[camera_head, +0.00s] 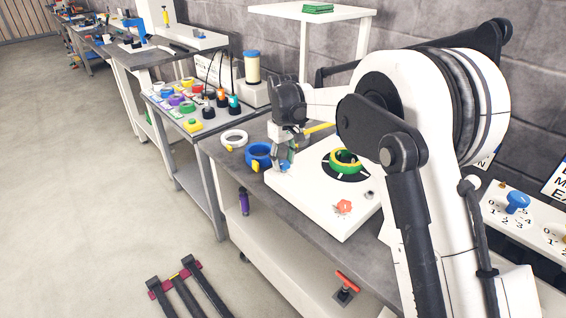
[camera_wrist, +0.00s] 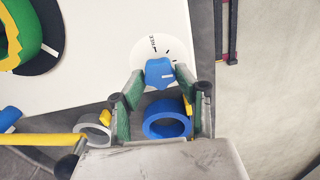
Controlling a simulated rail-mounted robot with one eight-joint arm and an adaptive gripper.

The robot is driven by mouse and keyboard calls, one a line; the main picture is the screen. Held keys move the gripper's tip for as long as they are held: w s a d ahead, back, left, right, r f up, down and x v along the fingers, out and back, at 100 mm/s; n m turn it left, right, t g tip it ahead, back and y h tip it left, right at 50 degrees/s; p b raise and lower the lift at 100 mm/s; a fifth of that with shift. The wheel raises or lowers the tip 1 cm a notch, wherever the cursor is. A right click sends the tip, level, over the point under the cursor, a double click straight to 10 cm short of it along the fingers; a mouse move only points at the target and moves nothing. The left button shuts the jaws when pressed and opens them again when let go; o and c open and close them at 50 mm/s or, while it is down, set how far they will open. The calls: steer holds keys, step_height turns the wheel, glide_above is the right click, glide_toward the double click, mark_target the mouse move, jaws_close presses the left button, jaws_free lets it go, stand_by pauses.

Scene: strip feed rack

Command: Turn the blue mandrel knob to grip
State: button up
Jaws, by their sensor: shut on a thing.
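The blue mandrel knob (camera_head: 285,166) sits at the left corner of the white machine plate (camera_head: 300,184). In the wrist view the knob (camera_wrist: 160,72) is on a round white dial (camera_wrist: 141,48) with dark marks and a small word that looks like FREE. My gripper (camera_head: 287,161) points down at it. In the wrist view the green-padded fingers of my gripper (camera_wrist: 160,79) stand on both sides of the knob and are shut on it. A green and yellow coil (camera_head: 344,167) lies on a black disc to the right.
A blue ring (camera_wrist: 167,127) and a grey-white ring (camera_wrist: 95,124) lie close to my fingers, beyond the plate's edge. A yellow bar (camera_head: 320,128) is behind my gripper. Another blue knob (camera_head: 517,201) is at right.

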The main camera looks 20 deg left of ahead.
mark_target(285, 162)
steer(key=m, duration=0.5)
steer(key=shift+d+m+b, duration=0.1)
steer(key=shift+m+b, duration=0.2)
steer(key=shift+b, duration=0.1)
steer(key=m, duration=0.5)
steer(key=shift+d, duration=0.1)
steer(key=o, duration=1.1)
steer(key=shift+o, duration=0.2)
step_height(285, 162, up, 12)
